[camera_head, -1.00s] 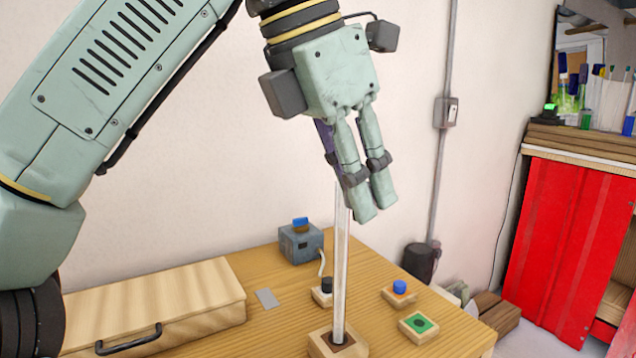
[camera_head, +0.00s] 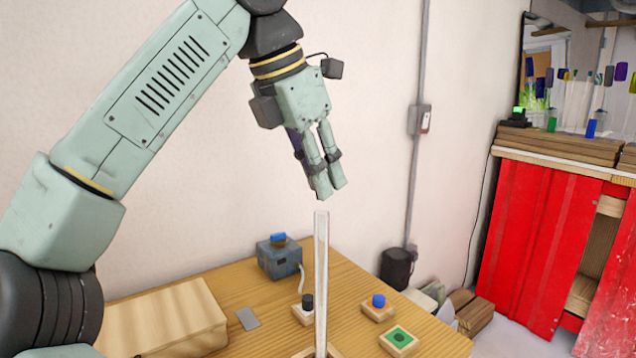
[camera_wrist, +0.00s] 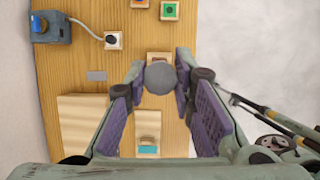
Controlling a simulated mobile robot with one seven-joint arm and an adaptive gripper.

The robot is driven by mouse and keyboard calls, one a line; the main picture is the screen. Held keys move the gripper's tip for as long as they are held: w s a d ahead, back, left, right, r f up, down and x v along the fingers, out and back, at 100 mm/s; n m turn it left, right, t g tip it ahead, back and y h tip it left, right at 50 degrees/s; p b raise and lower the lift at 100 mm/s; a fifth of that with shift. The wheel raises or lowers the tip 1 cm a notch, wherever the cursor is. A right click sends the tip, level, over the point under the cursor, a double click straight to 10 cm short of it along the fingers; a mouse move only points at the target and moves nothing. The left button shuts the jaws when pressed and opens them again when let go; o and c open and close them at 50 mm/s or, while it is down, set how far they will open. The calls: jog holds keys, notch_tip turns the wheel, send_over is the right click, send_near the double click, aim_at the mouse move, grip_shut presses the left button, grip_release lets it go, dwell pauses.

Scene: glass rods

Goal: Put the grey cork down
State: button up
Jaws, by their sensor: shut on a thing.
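The grey cork (camera_wrist: 160,77) shows as a round grey disc between my fingertips in the wrist view. My gripper (camera_head: 331,192) is shut on it, and in the head view the fingers hide the cork. The fingertips point down, just above the open top of a clear glass tube (camera_head: 321,270), with a gap between them. The tube stands upright in a wooden block (camera_head: 334,351) at the picture's bottom edge. In the wrist view the cork covers part of a wooden block (camera_wrist: 153,57).
A grey box with a blue top (camera_head: 279,257) stands behind. A wooden case (camera_head: 170,318) is at left. Bare table (camera_head: 275,320) lies between.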

jog(key=shift+w+a+f+p, duration=0.1)
jog(key=shift+f+p, duration=0.25)
jog(key=shift+f, duration=1.5)
jog(key=o, duration=0.8)
jog(key=shift+o, duration=0.2)
jog(key=shift+r, duration=0.1)
jog(key=v, duration=0.7)
jog(key=shift+r+b, duration=0.2)
jog(key=shift+b, duration=0.1)
jog(key=shift+f, duration=0.1)
